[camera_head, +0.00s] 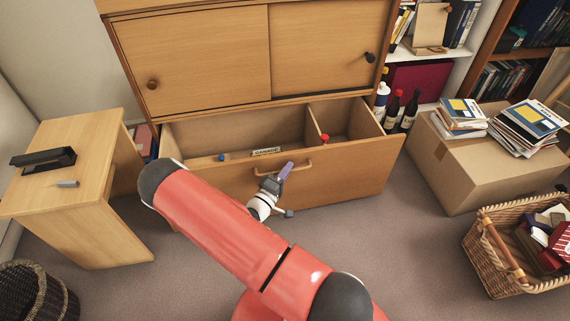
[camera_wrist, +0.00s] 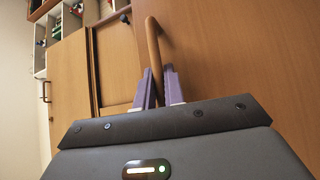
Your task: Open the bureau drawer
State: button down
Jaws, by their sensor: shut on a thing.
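The bureau drawer (camera_head: 340,172) is pulled out at the bottom of the wooden bureau (camera_head: 200,62), and its inside shows from above. A divider splits it into a wide left part and a narrow right part. Its bar handle (camera_head: 297,164) is on the front; the handle also shows in the wrist view (camera_wrist: 153,45). My gripper (camera_head: 284,171) is at the drawer front, its purple fingers shut on the handle. In the wrist view the fingers (camera_wrist: 155,88) stand on either side of the bar. My red arm hides part of the drawer front's left side.
A small wooden table (camera_head: 75,165) with a black stapler-like object (camera_head: 43,158) stands left. A cardboard box (camera_head: 455,165) with books and a wicker basket (camera_head: 500,268) stand right. Bottles (camera_head: 402,108) stand beside the drawer's right end. Carpet before the drawer is clear.

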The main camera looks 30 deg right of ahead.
jog(key=shift+s, duration=0.2)
jog(key=c, duration=1.8)
grip_release()
jog(key=shift+o, duration=0.2)
jog(key=shift+a, duration=0.1)
jog(key=v, duration=0.7)
jog(key=shift+s+a, duration=0.25)
jog(key=shift+a, duration=0.05)
